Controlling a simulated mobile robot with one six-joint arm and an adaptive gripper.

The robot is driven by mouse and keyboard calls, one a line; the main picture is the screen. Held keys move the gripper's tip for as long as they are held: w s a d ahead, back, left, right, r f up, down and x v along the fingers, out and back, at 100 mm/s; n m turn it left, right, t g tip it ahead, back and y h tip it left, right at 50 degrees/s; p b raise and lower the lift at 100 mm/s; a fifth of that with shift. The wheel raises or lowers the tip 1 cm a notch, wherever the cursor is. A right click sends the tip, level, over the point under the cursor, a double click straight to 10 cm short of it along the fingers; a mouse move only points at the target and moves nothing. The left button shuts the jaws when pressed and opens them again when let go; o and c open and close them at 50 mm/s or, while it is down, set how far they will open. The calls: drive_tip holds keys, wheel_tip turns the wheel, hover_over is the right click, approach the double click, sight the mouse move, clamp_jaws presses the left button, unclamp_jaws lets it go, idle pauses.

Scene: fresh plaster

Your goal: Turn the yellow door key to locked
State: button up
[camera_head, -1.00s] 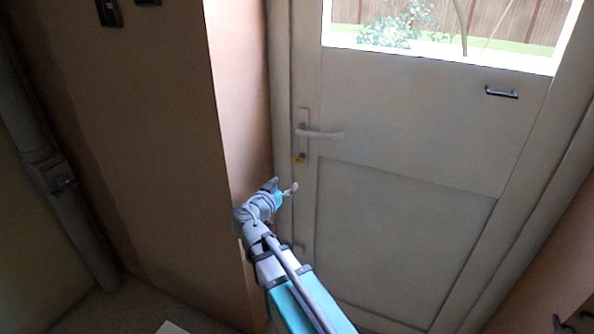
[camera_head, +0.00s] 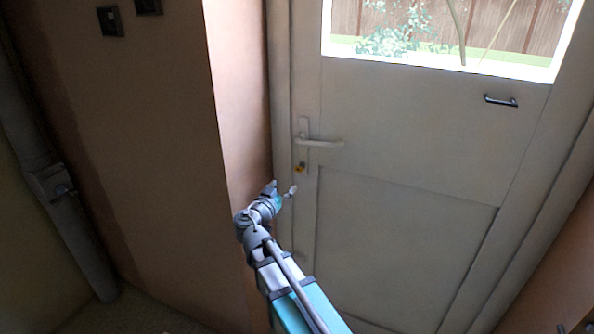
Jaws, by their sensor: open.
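The yellow door key (camera_head: 300,168) sits in the lock low on the handle plate of the white door (camera_head: 405,210), just under the white lever handle (camera_head: 320,143). It is very small here, so its exact angle cannot be told. My gripper (camera_head: 283,188) is a little below the key and slightly to its left in the picture, apart from it. It is open, with nothing seen between its fingers. Its distance from the door is hard to judge.
A plaster wall corner (camera_head: 240,110) stands close to the left of my arm and the door frame. A dark metal pull (camera_head: 501,101) is on the door's upper right, below the window (camera_head: 440,35). A grey pipe (camera_head: 65,205) runs down the left wall.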

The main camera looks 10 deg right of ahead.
sight(298, 169)
drive_tip(key=x, duration=1.1)
drive_tip(key=shift+w, duration=0.1)
drive_tip(key=shift+c, duration=0.3)
clamp_jaws()
drive_tip(key=shift+a, duration=0.1)
